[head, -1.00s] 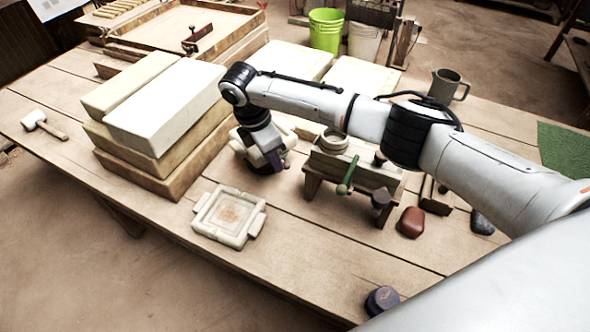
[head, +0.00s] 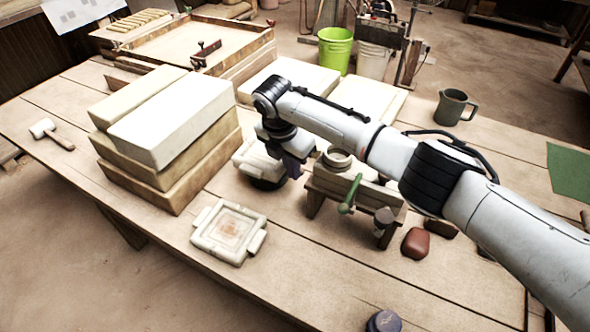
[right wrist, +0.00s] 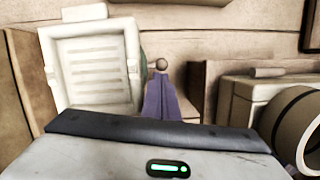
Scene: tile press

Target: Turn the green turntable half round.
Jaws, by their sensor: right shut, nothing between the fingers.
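A pale blocky mould (head: 253,160) sits on a low round base (head: 267,184) that looks dark in the head view; I take this base for the turntable. In the right wrist view the mould (right wrist: 92,68) shows a ribbed face, and a thin green sliver (right wrist: 143,76) beside it may be the turntable's edge. A small round knob (right wrist: 161,64) stands just past my fingertips; contact cannot be told. My right gripper (head: 292,168), with purple fingers, is shut and empty, pointing down at the mould's right side. It hides part of the mould and base. My left gripper is out of view.
A wooden press (head: 355,190) with a green handle stands close right of the gripper. Stacked pale blocks (head: 170,120) stand close left. A square frame mould (head: 229,233) lies in front. A red-brown lump (head: 416,243) lies right.

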